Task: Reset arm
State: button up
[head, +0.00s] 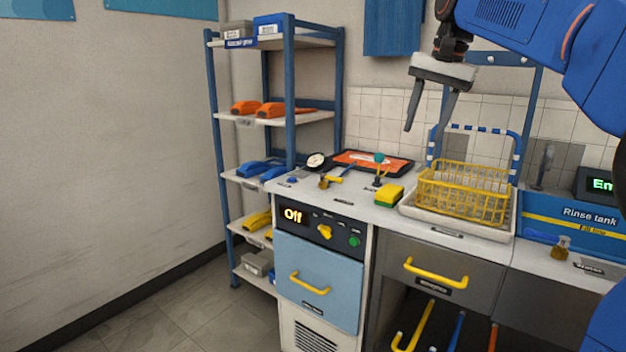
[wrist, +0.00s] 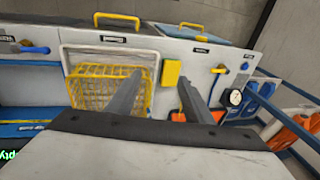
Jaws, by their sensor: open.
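My gripper (head: 430,108) hangs from my blue arm at the upper right in the head view, above the counter and apart from everything on it. Its two fingers are spread with nothing between them. In the wrist view my gripper (wrist: 158,100) shows both fingers apart and empty, over the counter. Below it in the head view are a yellow wire basket (head: 462,192) on a white tray (head: 407,208) and a yellow-green sponge (head: 389,195). The basket also shows in the wrist view (wrist: 88,90), behind the left finger.
A blue shelf rack (head: 289,100) with orange, blue and yellow items stands at the left. A round gauge (head: 316,161) and an orange mat (head: 358,159) sit on the counter. A rinse tank (head: 570,215) and a small bottle (head: 561,248) are at the right. The panel display (head: 293,215) reads "Off".

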jog(key=s+d+f+n+t+h, duration=0.1)
jog(key=s+f+n, duration=0.6)
jog(key=s+f, duration=2.5)
notch_tip(320, 180, down, 3)
jog(key=shift+s+d+f+t, duration=0.25)
jog(key=shift+d+t, duration=0.45)
jog(key=shift+d, duration=0.5)
